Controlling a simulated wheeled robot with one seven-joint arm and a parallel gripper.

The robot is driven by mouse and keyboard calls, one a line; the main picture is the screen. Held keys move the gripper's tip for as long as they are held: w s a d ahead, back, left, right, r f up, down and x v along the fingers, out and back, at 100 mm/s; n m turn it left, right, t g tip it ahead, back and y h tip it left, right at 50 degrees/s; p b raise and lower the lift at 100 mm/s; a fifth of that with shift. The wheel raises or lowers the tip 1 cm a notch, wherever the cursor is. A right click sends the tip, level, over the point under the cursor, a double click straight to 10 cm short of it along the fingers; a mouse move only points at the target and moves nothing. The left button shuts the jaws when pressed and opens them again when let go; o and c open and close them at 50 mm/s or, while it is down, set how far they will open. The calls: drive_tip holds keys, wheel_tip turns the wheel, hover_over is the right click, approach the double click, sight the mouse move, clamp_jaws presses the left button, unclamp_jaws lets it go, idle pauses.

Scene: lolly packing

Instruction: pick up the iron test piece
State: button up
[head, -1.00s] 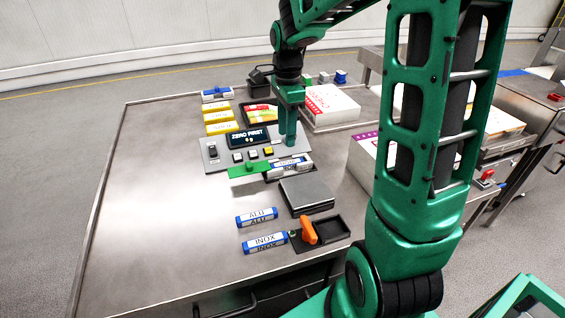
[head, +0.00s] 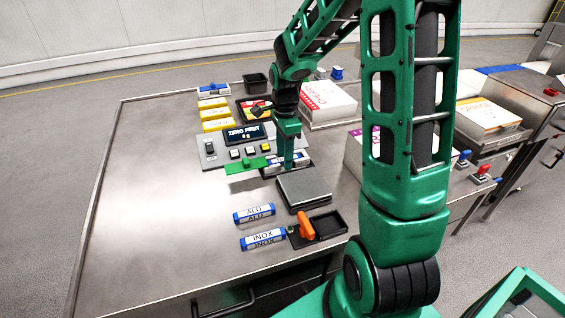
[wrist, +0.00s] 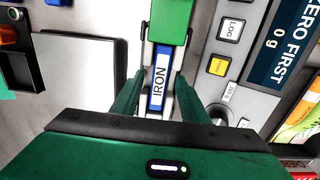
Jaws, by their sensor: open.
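The iron test piece (wrist: 159,82) is a blue and white bar, its IRON label readable in the wrist view. In the head view it lies in a dark holder behind the square plate, partly hidden by my gripper, with one end of the bar (head: 301,158) showing. My gripper (head: 287,162) points down over it. In the wrist view the open gripper (wrist: 159,94) has one dark green finger on each side of the bar. I cannot tell whether the fingers touch it.
The INOX bar (head: 263,240) and ALU bar (head: 254,214) lie at the front. The square grey plate (head: 304,188) and orange handle (head: 306,225) are close by. A control panel with display (head: 247,134) and green piece (head: 247,165) stand left. The left tabletop (head: 150,190) is clear.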

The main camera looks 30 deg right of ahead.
clamp_jaws()
